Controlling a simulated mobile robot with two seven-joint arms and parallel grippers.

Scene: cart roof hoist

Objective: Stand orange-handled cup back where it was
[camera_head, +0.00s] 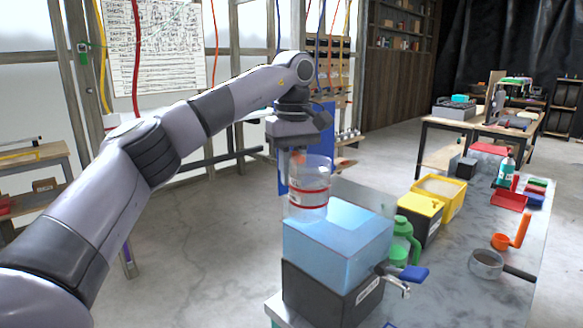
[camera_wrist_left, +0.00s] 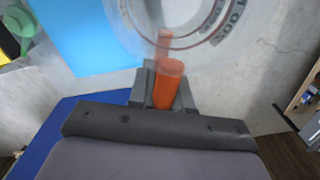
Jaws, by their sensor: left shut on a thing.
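The orange-handled cup (camera_head: 309,200) is clear, with red bands, and looks upright in the head view. My left gripper (camera_head: 297,154) is shut on its orange handle, which shows between the fingers in the wrist view (camera_wrist_left: 168,85). The cup appears at the back left edge of a translucent blue tank (camera_head: 335,245) on a dark base. In the wrist view the clear cup (camera_wrist_left: 190,22) is partly cut off at the top, beside the blue tank (camera_wrist_left: 90,35). I cannot tell whether the cup touches the tank. My right gripper is not in view.
The tank stands at the near end of a grey bench (camera_head: 450,275). A green jug (camera_head: 402,245), yellow bins (camera_head: 438,190), an orange scoop (camera_head: 512,236) and a grey pan (camera_head: 487,264) stand to its right.

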